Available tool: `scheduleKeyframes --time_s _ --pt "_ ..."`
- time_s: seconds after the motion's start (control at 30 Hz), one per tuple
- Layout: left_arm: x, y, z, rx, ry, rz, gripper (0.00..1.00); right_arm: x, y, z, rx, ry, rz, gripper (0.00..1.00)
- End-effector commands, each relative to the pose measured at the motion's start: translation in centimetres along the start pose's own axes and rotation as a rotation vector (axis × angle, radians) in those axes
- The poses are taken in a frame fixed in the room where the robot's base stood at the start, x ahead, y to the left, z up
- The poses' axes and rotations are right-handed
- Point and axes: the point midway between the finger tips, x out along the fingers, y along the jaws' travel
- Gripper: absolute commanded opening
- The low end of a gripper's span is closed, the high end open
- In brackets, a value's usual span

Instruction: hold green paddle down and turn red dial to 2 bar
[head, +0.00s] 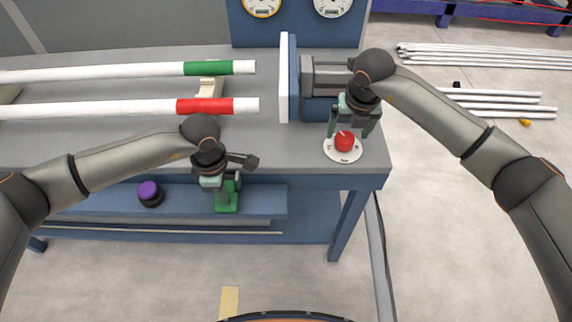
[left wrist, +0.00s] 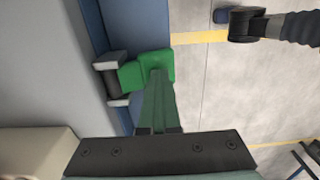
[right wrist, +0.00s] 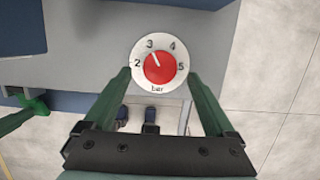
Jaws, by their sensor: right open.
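The green paddle (head: 226,202) is at the bench's front, below the top; it also shows in the left wrist view (left wrist: 130,72). My left gripper (head: 222,190) is over it, its fingers together, the tips (left wrist: 156,76) overlapping the paddle; contact looks likely but pressing cannot be told. The red dial (head: 344,142) sits on a round white scale (head: 333,153) at the bench's right front corner. In the right wrist view the red dial (right wrist: 159,68) has its white pointer near 3. My right gripper (head: 351,130) is open above the dial, a finger to each side, with gaps.
Two white pipes with green (head: 208,68) and red (head: 204,105) bands lie along the bench (head: 150,140). A white plate (head: 285,80) stands upright left of the right arm. Two gauges (head: 262,5) are on the back panel. A purple-topped knob (head: 149,192) is on the lower ledge.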

Motion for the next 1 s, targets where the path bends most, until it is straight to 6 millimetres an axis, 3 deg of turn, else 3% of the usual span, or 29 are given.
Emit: scheduleKeyframes --time_s 0.33,0.7,1.0 --pt "0.45 -0.24 -0.06 0.001 0.003 -0.006 0.0 0.05 0.03 -0.01 0.021 0.0 -0.005 0.9" --pt "0.57 -0.34 -0.07 0.001 0.004 -0.009 0.0 0.06 0.06 -0.01 0.433 0.0 -0.109 0.9" --pt "0.66 -0.4 -0.08 0.001 0.004 -0.011 0.0 0.8 0.0 -0.03 0.488 0.001 -0.123 0.9"
